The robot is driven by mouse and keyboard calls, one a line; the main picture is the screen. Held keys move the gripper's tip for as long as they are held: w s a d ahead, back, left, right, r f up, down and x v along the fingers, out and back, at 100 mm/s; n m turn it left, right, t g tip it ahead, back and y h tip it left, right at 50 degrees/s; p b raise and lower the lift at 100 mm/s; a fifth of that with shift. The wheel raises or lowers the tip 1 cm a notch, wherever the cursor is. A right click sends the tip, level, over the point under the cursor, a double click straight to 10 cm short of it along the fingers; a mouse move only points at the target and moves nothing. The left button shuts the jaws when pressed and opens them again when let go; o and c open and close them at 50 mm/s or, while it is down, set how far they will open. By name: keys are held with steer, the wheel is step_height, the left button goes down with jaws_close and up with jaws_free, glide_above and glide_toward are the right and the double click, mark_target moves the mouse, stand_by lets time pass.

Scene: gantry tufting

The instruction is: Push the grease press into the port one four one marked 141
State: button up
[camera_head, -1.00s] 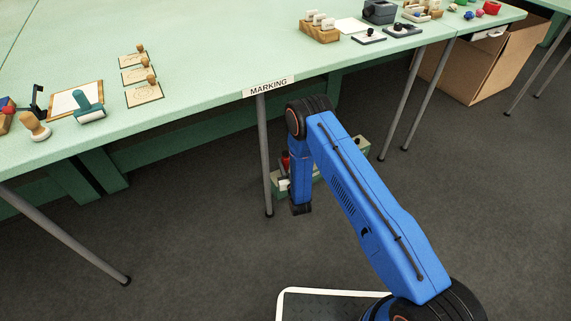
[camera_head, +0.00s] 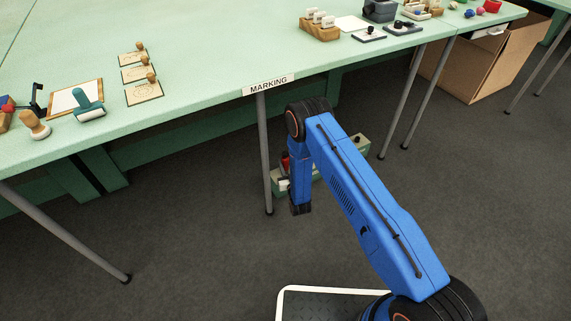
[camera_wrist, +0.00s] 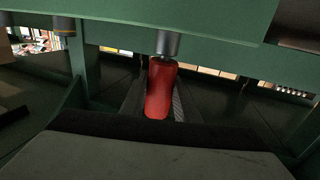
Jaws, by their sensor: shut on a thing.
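The red grease press (camera_wrist: 160,88) is upright in the middle of the wrist view, between the fingers of my gripper (camera_wrist: 158,104). My gripper is shut on it. Above the press's top is a grey metal cylinder (camera_wrist: 167,43) under a green beam (camera_wrist: 200,22); I cannot tell whether the two touch fully. A small red patch (camera_head: 285,161) shows beside my arm there. No 141 mark is readable, so I cannot tell which port this is.
A green table (camera_head: 200,65) with a MARKING label (camera_head: 268,86) stands over the work area. A grey table leg (camera_head: 265,155) is close left of my arm. A green box-like unit (camera_head: 278,187) sits low behind it. Open grey floor lies left.

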steer(key=shift+f, duration=0.3)
steer(key=o, duration=1.3)
steer(key=shift+c, duration=0.2)
steer(key=shift+f, duration=0.1)
steer(key=v, duration=1.7)
steer(key=shift+s, duration=0.2)
steer(key=shift+d, duration=0.1)
